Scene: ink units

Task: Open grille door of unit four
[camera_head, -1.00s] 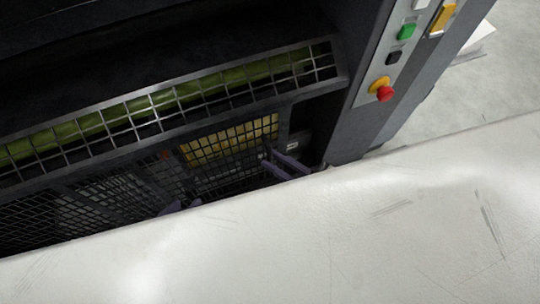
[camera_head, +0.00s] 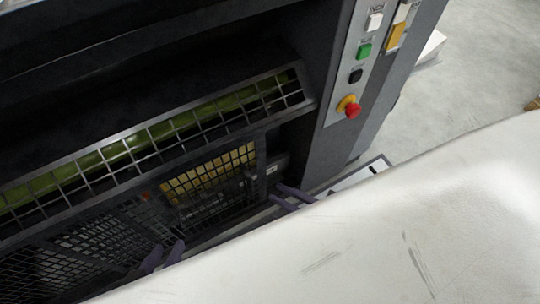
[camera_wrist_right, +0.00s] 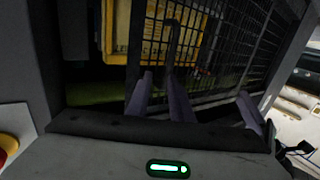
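The grille door (camera_head: 100,232) is a dark mesh panel low on the unit, with yellow parts showing behind it. In the right wrist view the mesh (camera_wrist_right: 225,45) has a thin black handle-like bar (camera_wrist_right: 174,42) in front. Bare yellow shows left of the mesh; I cannot tell if the door is ajar. My right gripper (camera_head: 290,196) is near the mesh's right end, its purple fingers apart. They also show in the wrist view (camera_wrist_right: 160,90), just below the bar. My left gripper (camera_head: 164,256) has its fingers apart before the mesh, partly hidden by my white body.
A slanted upper guard (camera_head: 165,130) with a green roller behind it runs above the door. A control panel (camera_head: 368,60) with a red stop button (camera_head: 351,107) is on the pillar to the right. Open floor (camera_head: 470,85) lies beyond the pillar.

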